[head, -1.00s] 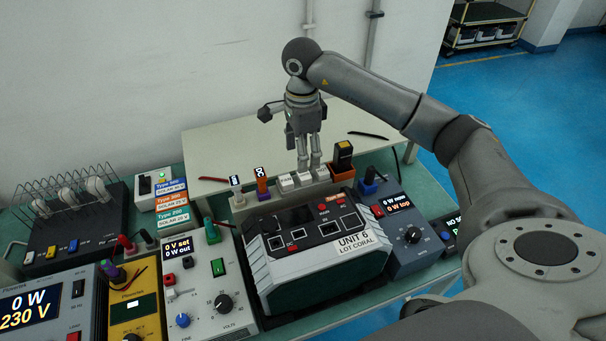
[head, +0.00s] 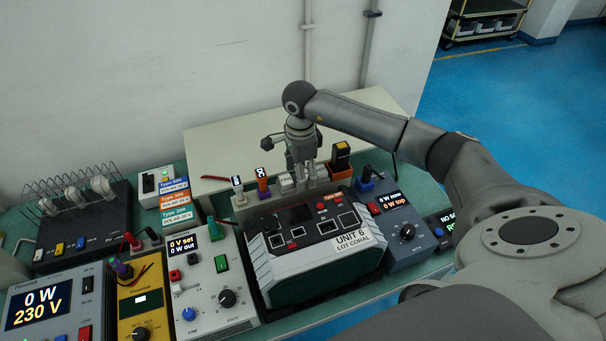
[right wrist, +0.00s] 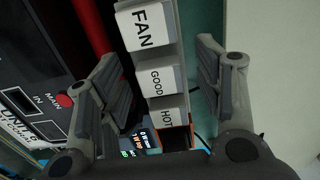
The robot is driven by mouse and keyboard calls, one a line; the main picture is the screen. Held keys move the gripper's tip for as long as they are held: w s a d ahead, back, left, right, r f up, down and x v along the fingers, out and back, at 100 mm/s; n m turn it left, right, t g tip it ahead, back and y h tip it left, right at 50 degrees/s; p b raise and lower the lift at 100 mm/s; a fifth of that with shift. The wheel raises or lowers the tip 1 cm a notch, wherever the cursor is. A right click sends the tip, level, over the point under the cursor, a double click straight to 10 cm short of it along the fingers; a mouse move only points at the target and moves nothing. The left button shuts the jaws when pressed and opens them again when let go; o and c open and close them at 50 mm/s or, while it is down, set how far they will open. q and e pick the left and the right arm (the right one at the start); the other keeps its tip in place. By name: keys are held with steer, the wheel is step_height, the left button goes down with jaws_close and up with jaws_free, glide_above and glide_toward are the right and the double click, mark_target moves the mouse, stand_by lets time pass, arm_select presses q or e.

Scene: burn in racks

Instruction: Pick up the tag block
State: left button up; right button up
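Several white tag blocks stand in a row in a pale holder. In the right wrist view they read FAN (right wrist: 146,28), GOOD (right wrist: 162,79) and HOT (right wrist: 168,116). The FAN block (head: 286,183) also shows in the head view; the others are mostly hidden there by my right gripper (head: 305,184). The right gripper (right wrist: 158,72) is open and points down over the row, its fingers on either side with the GOOD block roughly between them. Whether a finger touches a block cannot be told. My left gripper is not in view.
The Unit 6 device (head: 318,246) stands in front. A pale table (head: 235,145) lies behind.

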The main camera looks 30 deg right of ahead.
steer(key=c, duration=0.9)
steer(key=shift+o, duration=0.2)
steer(key=shift+r, duration=0.1)
